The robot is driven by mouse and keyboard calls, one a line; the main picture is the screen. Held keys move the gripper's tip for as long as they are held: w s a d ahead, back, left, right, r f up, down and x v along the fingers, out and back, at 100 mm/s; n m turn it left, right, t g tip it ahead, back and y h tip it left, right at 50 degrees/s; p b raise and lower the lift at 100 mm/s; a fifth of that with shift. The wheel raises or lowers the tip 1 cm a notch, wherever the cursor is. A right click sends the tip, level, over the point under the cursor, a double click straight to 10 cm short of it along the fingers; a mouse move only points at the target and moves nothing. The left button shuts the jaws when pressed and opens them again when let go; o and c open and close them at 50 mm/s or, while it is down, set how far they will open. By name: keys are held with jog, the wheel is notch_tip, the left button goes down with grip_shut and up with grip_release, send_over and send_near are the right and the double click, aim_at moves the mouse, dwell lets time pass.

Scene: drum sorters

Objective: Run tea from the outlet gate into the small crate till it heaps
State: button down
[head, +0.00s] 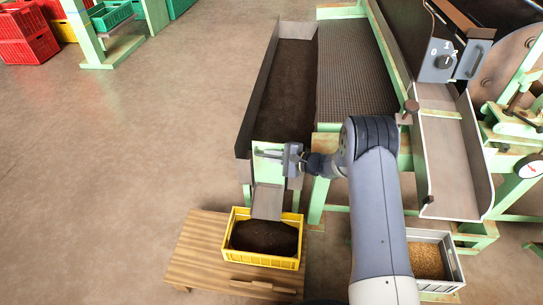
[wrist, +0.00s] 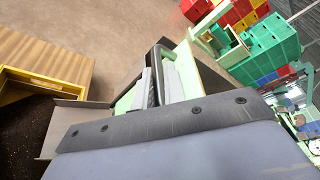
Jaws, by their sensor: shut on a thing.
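The small yellow crate (head: 262,260) stands on a low wooden table under the outlet spout (head: 267,201). Dark tea (head: 265,238) covers its inside; I cannot tell whether it rises above the rim. The crate's edge (wrist: 38,78) and dark tea (wrist: 22,125) also show in the wrist view. The outlet gate (head: 268,147) is a pale green plate at the near end of the long trough. My gripper (head: 280,154) is shut on the gate at its right side.
The long trough (head: 285,75) holds dark tea behind the gate. The wooden table (head: 200,250) bears a wooden stick (head: 262,286) in front of the crate. A grey crate (head: 458,270) with golden-brown material stands at the right.

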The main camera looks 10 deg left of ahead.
jog(key=shift+f+b, duration=2)
jog(key=shift+f, duration=0.15)
jog(key=shift+s, duration=0.1)
jog(key=c, duration=1.8)
grip_release()
jog(key=shift+f, duration=0.15)
jog(key=shift+o, duration=0.2)
jog(key=shift+d, duration=0.1)
jog(key=p+v, duration=0.2)
jog(key=v, duration=0.8)
jog(key=shift+d, duration=0.3)
